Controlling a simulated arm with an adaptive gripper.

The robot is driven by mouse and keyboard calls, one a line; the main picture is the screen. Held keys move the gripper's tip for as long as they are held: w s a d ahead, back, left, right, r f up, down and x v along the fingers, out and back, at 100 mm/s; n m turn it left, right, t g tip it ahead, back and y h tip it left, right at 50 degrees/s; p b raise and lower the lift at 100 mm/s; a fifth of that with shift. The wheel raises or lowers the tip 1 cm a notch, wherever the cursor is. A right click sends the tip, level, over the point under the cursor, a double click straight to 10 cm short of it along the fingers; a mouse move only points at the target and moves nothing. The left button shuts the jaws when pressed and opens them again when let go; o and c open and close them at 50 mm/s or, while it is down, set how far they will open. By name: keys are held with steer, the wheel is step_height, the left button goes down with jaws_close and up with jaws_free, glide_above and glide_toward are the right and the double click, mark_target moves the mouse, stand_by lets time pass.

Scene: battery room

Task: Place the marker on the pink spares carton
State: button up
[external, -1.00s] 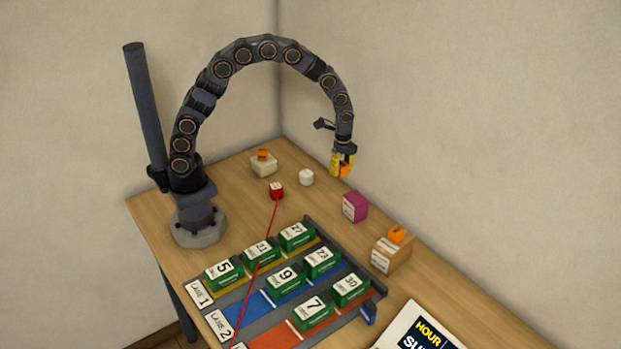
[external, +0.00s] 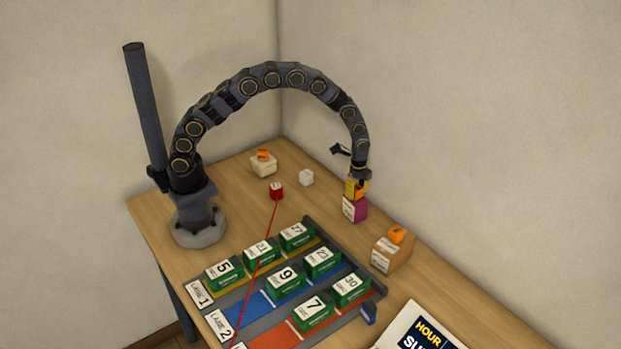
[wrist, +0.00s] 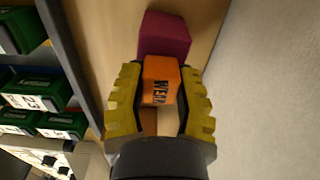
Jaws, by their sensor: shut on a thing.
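My gripper (external: 356,188) is shut on an orange marker (wrist: 160,82) with dark lettering, which sits between the yellow fingers in the wrist view. The pink spares carton (external: 355,210) is a magenta box with a white label on the table. My gripper is right above its top in the external view. The carton also shows in the wrist view (wrist: 165,35), partly hidden by the marker. I cannot tell whether the marker touches the carton's top.
A brown carton with an orange piece (external: 396,235) stands to the right, and a pale box with another (external: 263,156) at the back. Green batteries (external: 285,281) fill the lane rack in front.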

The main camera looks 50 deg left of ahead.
steer(key=shift+f, duration=0.15)
steer(key=o, duration=0.8)
steer(key=shift+o, duration=0.2)
